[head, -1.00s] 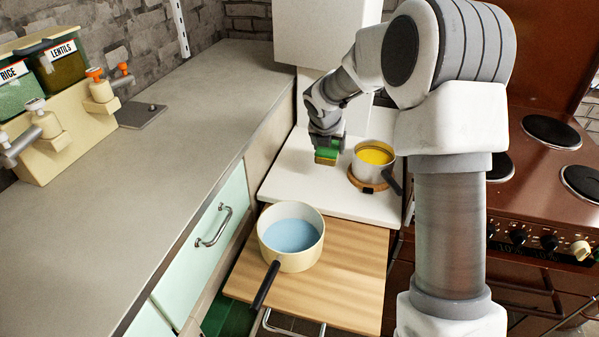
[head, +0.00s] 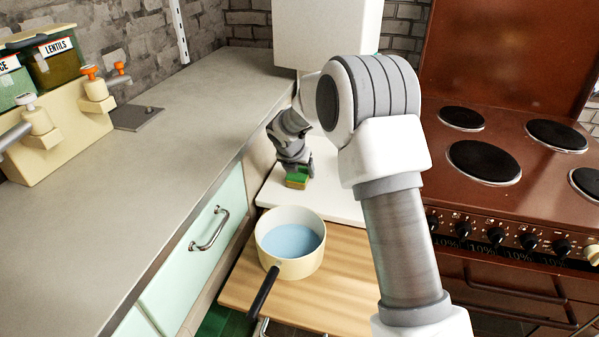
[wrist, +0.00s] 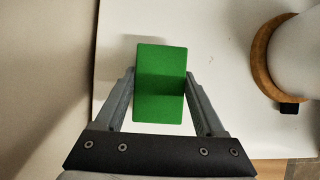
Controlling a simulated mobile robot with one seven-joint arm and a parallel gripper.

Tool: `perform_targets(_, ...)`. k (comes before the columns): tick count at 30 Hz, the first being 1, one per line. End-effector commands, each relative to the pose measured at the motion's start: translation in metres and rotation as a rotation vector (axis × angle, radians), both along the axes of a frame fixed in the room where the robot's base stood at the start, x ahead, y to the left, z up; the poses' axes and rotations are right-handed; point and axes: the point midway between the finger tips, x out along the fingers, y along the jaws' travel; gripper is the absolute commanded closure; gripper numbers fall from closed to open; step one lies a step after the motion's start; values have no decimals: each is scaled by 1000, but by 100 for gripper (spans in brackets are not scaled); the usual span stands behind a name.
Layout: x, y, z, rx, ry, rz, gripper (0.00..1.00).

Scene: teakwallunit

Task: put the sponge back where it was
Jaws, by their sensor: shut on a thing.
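The sponge is green on top with a yellowish lower layer in the head view (head: 297,180). In the wrist view its green face (wrist: 161,83) fills the space between the fingers. My gripper (head: 296,170) is shut on the sponge, with one finger at each side of it in the wrist view (wrist: 160,95). The sponge is over the left part of the white worktop (head: 335,202). I cannot tell whether its underside touches that surface.
A cream pot (head: 290,268) with blue liquid and a dark handle stands on the wooden board in front. In the wrist view a pale pot (wrist: 298,55) on a round wooden trivet (wrist: 262,62) stands right of the sponge. The grey counter (head: 190,130) rises at left.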

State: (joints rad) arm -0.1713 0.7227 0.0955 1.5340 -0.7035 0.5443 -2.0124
Motion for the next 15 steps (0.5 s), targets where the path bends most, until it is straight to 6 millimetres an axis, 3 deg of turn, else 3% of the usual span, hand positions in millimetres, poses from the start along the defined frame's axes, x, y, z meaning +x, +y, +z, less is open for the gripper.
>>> perform_targets(5, 0, 0, -2, 0, 0, 0, 64)
perform_targets(6, 0, 0, -2, 0, 0, 0, 25)
perform_targets(10, 0, 0, -2, 0, 0, 0, 1)
perform_targets(15, 0, 0, -2, 0, 0, 0, 0)
